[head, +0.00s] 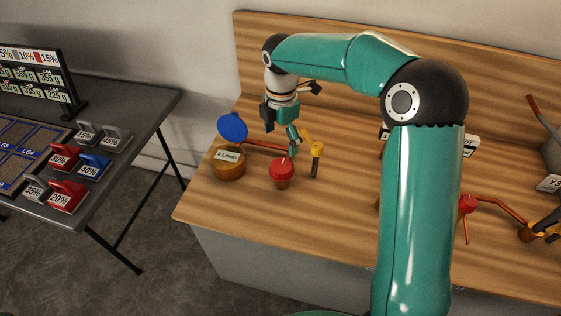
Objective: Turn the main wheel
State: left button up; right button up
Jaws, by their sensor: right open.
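A red round wheel-like part (282,168) sits on a small brown base on the wooden bench, left of my arm. I cannot tell for sure whether it is the main wheel. My right gripper (293,144) points down just above and slightly right of this red part, and looks apart from it. It is open, and its jaws hold nothing that I can see. Another red part (467,205) with a copper pipe shows right of my arm. My right arm covers the middle of the bench. My left gripper is out of view.
A dark table (130,108) with red, blue and grey labelled blocks is at left. The bench front is clear.

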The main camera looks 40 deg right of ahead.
aim_at(282, 165)
jog(key=f, duration=0.9)
jog(key=shift+s+f, duration=0.15)
jog(key=shift+s, duration=0.1)
jog(key=shift+c, duration=0.2)
jog(key=c, duration=1.1)
